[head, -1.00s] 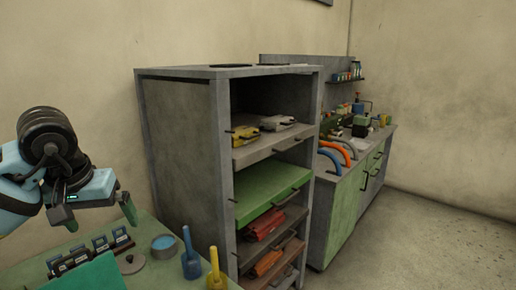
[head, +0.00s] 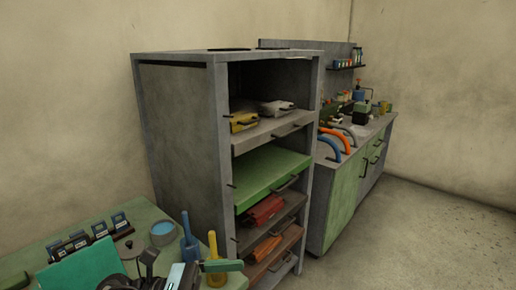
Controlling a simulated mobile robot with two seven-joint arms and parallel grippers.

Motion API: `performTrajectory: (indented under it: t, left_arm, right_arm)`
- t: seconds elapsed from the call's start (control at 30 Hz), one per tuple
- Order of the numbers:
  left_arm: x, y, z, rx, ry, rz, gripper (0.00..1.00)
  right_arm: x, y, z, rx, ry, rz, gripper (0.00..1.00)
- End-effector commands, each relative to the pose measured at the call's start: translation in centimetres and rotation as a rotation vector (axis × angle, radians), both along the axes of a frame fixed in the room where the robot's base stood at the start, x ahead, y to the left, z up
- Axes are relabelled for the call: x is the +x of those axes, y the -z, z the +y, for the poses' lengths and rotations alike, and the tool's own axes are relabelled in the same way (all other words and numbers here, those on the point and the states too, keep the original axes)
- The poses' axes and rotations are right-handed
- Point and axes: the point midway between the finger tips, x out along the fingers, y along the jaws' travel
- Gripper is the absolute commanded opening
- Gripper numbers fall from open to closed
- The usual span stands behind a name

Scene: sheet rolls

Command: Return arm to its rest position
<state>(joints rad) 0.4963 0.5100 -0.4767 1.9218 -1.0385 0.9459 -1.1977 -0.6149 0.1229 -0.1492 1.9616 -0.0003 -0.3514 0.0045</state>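My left gripper (head: 222,266) is low at the bottom edge of the head view, over the front of the green table (head: 178,212). One green finger points right, in front of the base of the yellow-handled tool (head: 213,245). The other finger cannot be made out, so its opening is unclear. Black and pale blue parts of my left arm show beside it, mostly cut off by the frame. No held object is visible. My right gripper is not in view.
A grey shelf unit (head: 180,130) with pull-out shelves stands right of the table. On the table are a blue-handled tool (head: 188,238), a blue round dish (head: 162,232) and a teal block (head: 85,268). A workbench (head: 345,195) stands beyond; open floor (head: 430,235) lies right.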

Motion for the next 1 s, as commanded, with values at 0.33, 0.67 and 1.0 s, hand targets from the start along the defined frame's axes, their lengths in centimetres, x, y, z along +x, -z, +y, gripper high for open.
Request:
performTrajectory:
  t: [0.33,0.67,1.0]
  left_arm:
    - [2.1,8.6,4.9,-0.684,-0.305,1.176,1.0]
    - [-4.7,26.3,12.0,-1.424,-0.605,2.164,1.0]
    - [-17.5,37.0,14.5,1.688,0.703,-2.15,1.0]
  right_arm:
    - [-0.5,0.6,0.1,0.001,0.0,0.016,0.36]
    - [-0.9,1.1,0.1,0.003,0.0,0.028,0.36]
    - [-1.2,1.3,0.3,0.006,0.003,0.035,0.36]
